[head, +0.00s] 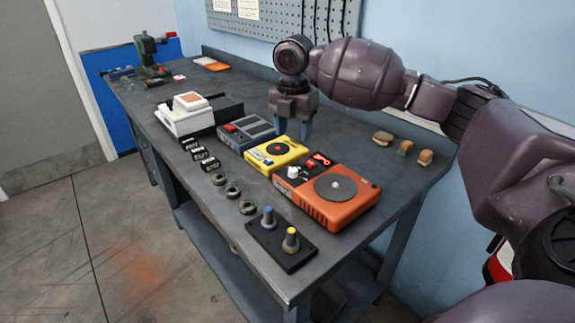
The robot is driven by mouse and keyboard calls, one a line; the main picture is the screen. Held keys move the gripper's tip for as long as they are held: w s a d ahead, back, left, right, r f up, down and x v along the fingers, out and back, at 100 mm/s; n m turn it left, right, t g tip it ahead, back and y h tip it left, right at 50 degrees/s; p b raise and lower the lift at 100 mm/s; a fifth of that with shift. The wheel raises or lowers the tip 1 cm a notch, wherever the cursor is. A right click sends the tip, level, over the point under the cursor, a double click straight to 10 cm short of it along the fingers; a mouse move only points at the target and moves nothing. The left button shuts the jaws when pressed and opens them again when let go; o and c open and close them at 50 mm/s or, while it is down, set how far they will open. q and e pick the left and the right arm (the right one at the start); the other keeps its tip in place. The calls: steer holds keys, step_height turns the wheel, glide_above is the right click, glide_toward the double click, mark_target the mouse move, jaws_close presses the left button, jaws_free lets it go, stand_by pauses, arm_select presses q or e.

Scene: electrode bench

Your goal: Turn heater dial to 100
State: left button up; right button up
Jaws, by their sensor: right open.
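An orange heater (345,210) with a round grey plate (334,188) sits at the near right of the bench. A small white dial (292,172) stands on its left part, beside a red part; its setting is too small to read. My right gripper (293,132) points down, open and empty, its blue fingers apart. In the picture it is just behind the yellow device (262,157) and behind the heater's left part. It appears apart from the dial. My left gripper is out of view.
Two knobbed posts (268,216) stand on a black base (265,242) at the front edge. Several dark rings (233,192) and small black blocks (208,165) line the left. A blue-grey device (240,138) and white device (180,120) stand farther back. Small tan pieces (383,138) lie at right.

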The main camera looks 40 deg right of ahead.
steer(key=f, duration=0.1)
steer(key=b, duration=0.1)
glide_above(293, 169)
step_height(293, 169, down, 4)
steer(key=shift+s+f, duration=0.1)
steer(key=shift+f, duration=0.05)
step_height(293, 169, down, 5)
steer(key=shift+r+b, duration=0.2)
steer(key=shift+b, duration=0.2)
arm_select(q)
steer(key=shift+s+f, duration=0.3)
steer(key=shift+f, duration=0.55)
arm_select(e)
steer(key=shift+f, duration=0.35)
